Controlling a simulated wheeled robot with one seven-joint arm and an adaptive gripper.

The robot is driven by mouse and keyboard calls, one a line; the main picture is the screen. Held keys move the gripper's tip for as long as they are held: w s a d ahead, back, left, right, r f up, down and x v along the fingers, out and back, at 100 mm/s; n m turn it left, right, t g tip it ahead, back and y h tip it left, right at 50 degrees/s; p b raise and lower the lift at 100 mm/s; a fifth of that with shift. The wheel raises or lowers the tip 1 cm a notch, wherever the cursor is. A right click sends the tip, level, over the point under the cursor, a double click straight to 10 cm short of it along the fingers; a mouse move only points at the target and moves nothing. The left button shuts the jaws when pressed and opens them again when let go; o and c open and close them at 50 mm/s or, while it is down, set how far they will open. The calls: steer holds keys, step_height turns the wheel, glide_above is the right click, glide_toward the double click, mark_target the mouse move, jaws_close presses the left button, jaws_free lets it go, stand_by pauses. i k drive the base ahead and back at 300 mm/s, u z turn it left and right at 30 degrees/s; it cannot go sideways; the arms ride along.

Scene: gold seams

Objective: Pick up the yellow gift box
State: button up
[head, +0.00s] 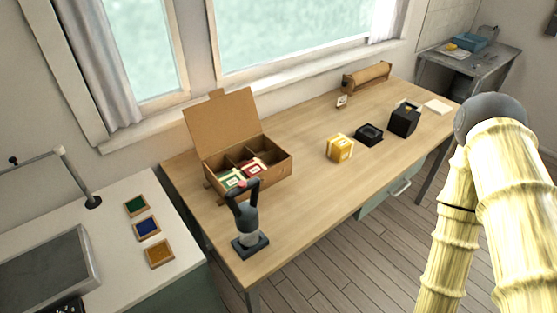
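The yellow gift box (340,147) stands on the wooden table, right of the middle of the head view. It shows a pale ribbon or seam and a small white label on its front. Nothing touches it; a flat black tray-like piece lies just to its right. My arm shows at the right edge as a pale yellow, ribbed form with a grey joint. My gripper is outside the view.
The table front before the yellow box is clear.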

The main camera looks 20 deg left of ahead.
mark_target(339, 147)
steer(key=z, duration=1.65)
steer(key=i, duration=1.25)
steer(key=u, duration=2.75)
